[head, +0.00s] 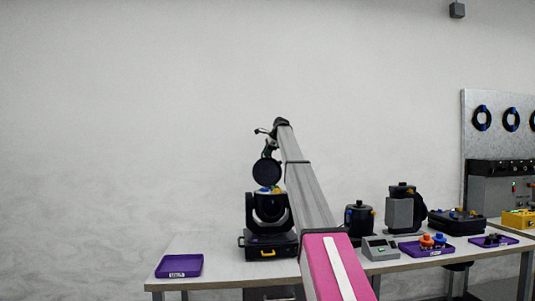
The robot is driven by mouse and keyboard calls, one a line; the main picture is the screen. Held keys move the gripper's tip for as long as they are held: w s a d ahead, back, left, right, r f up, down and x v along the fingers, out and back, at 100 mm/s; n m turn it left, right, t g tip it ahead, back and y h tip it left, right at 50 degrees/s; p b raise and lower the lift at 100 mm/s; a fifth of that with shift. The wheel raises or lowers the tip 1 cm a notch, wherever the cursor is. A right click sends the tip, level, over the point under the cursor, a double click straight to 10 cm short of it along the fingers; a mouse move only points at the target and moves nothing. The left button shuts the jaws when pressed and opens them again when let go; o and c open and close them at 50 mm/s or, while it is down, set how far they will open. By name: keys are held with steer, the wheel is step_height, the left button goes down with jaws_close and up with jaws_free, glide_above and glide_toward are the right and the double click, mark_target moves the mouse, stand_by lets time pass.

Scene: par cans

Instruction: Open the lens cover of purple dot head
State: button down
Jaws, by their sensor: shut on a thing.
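A black moving head (270,213) stands on its dark base at the left part of the bench. Its round dark lens cover (267,172) stands raised, nearly upright, above the top of the head. Small blue and yellow parts show between cover and head. A purple dot is too small to make out. My gripper (269,153) is at the cover's upper edge, below the end of my arm, and is shut on the cover. The fingertips are small and dark, so the exact grip is hard to see.
A purple tray (179,266) lies on the bench (215,260) to the left. Right of my arm stand other black heads (360,217), a grey device (380,248), a purple tray with orange and blue parts (427,248), and a black case (456,221).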

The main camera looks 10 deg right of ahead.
steer(key=shift+f, duration=0.1)
steer(key=c, duration=1.2)
jaws_free()
steer(key=shift+a, duration=0.1)
steer(key=shift+c, duration=0.2)
steer(key=shift+s, duration=0.1)
steer(key=v, duration=1.1)
